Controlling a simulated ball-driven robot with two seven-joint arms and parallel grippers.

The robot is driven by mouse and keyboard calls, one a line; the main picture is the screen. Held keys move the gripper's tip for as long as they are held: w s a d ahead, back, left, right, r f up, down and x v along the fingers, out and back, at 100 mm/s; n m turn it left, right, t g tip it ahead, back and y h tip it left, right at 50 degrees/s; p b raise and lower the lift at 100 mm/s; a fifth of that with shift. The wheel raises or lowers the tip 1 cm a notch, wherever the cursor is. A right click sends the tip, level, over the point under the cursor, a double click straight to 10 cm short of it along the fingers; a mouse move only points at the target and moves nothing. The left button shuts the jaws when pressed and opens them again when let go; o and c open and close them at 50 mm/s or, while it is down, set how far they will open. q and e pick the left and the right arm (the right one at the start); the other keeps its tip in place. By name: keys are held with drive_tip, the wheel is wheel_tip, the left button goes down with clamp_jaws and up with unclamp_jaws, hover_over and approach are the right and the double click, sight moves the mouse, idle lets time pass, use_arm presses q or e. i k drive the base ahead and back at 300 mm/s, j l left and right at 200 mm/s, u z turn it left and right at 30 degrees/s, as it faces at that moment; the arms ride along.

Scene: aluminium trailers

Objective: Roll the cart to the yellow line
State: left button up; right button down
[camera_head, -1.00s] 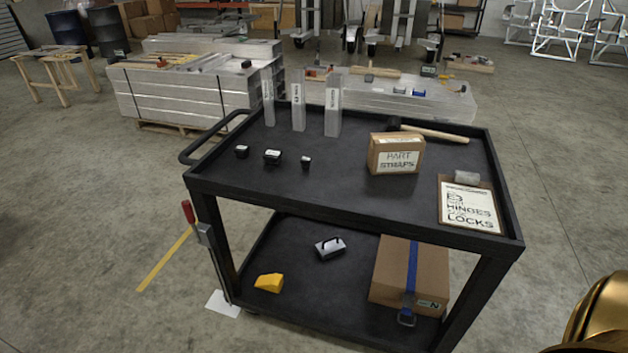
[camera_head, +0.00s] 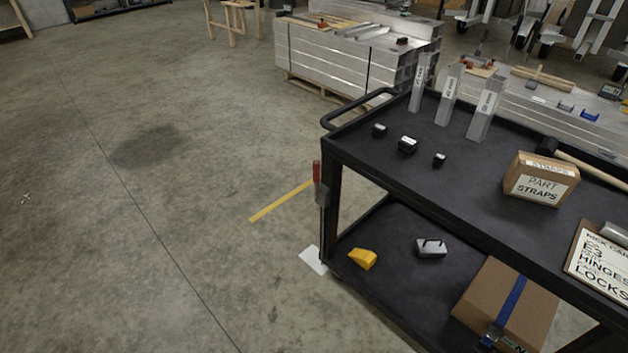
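The black two-shelf cart (camera_head: 470,185) stands at the right of the head view, its right end cut off by the frame. Its push handle (camera_head: 352,108) is at the left end. The yellow line (camera_head: 282,200) lies on the floor left of the cart, and its far end comes close to the cart's near left corner post. A red-handled bar (camera_head: 319,185) stands upright at that post. Neither of my grippers is in view.
The top shelf carries upright metal profiles (camera_head: 447,95), a parts box (camera_head: 541,179) and a clipboard (camera_head: 603,262). The lower shelf holds a yellow wedge (camera_head: 363,259) and a strapped carton (camera_head: 507,300). Stacked aluminium (camera_head: 330,55) stands behind. The floor at left is clear.

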sight(501, 267)
drive_tip(key=z, duration=1.35)
drive_tip(key=j+z, duration=0.1)
drive_tip(key=z, duration=0.2)
drive_tip(key=i+j+z, duration=0.1)
drive_tip(key=z, duration=0.15)
